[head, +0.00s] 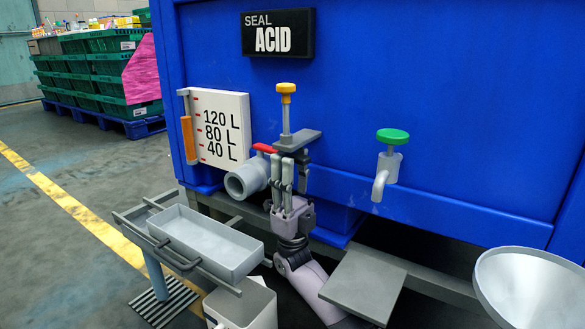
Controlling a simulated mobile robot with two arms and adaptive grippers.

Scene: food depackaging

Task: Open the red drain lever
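The red drain lever (265,148) sits on top of the grey drain pipe (248,178) at the front of the blue tank (420,75). Its left part shows and its right end meets my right gripper's fingertips. My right gripper (289,160) comes up from below with its fingers pointing upward, just right of the pipe. The fingers stand close to the lever's right end; whether they touch it or close on it I cannot tell. My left gripper is not in view.
A yellow-knobbed valve (286,92) with a grey plate stands just above my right gripper. A green-knobbed tap (390,150) is to the right. A grey tray (208,243) lies below the pipe. A metal bowl (530,290) is at lower right. Open floor lies left.

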